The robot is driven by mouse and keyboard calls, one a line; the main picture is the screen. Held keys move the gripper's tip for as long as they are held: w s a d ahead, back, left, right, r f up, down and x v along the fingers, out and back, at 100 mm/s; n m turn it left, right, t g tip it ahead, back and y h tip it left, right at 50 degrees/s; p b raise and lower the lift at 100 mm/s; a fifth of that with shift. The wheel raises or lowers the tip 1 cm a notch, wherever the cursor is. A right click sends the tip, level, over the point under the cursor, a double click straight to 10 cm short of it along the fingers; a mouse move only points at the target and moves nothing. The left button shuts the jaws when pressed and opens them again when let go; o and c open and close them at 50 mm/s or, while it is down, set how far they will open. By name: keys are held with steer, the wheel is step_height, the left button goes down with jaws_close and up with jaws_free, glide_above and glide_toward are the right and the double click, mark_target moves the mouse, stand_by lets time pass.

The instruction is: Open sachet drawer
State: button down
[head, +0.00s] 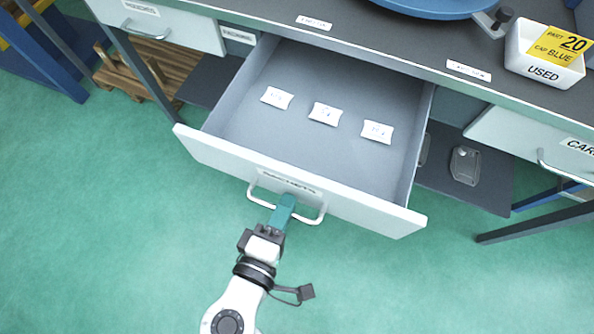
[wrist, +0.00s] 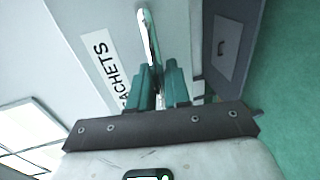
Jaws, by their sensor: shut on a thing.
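The sachet drawer (head: 300,179) is pulled well out from under the bench in the head view. Three white sachets (head: 325,113) lie apart in a row on its grey floor. My gripper (head: 285,204) is at the drawer front, shut on the white bar handle (head: 310,218). In the wrist view my green fingers (wrist: 160,85) close around the handle (wrist: 148,40). A label reading SACHETS (wrist: 103,65) is on the drawer front beside them, its lower part hidden by a finger.
A white USED bin (head: 543,72) and a blue round plate (head: 430,5) are on the bench top. Closed drawers flank the open one, at right (head: 545,140) and upper left (head: 160,22). A dark lower shelf (head: 480,192) holds a casting. Green floor in front is clear.

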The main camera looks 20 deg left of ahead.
steer(key=f+v, duration=0.1)
steer(key=v, duration=0.5)
steer(key=shift+f+p, duration=0.15)
steer(key=shift+p, duration=0.15)
steer(key=c, duration=1.3)
jaws_free()
steer(key=v, duration=1.1)
